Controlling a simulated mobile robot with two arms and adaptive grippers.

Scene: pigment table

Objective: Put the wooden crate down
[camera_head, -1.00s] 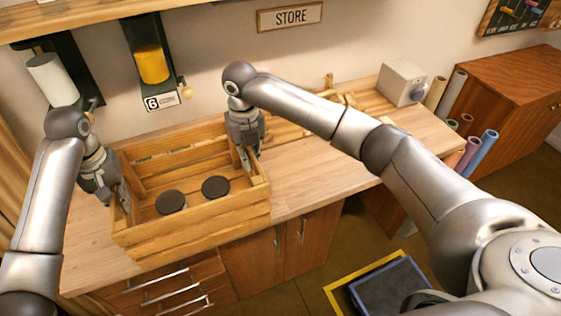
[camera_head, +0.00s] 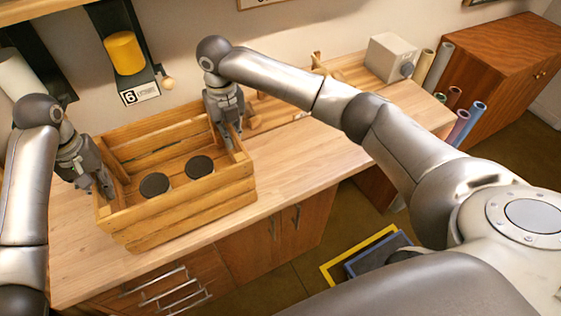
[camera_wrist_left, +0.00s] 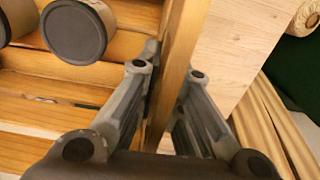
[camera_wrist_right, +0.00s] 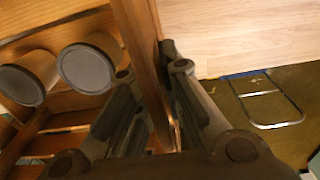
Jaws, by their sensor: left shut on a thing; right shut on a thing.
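The wooden crate (camera_head: 185,215) is a slatted box over the left part of the worktop, roughly level. Two jars with dark lids (camera_head: 154,185) (camera_head: 199,167) stand inside it. My left gripper (camera_head: 106,188) is shut on the crate's left end wall, which runs between its fingers in the left wrist view (camera_wrist_left: 182,55). My right gripper (camera_head: 231,143) is shut on the right end wall, also between the fingers in the right wrist view (camera_wrist_right: 143,45). The crate's underside is hidden, so I cannot tell whether it touches the worktop.
The worktop (camera_head: 300,165) is clear right of the crate, and its front edge runs close to the crate's front. A dispenser with yellow pigment (camera_head: 125,53) hangs behind. A grey box (camera_head: 390,57) stands at the back right. Rolled tubes (camera_head: 468,123) stand beyond the worktop's right end.

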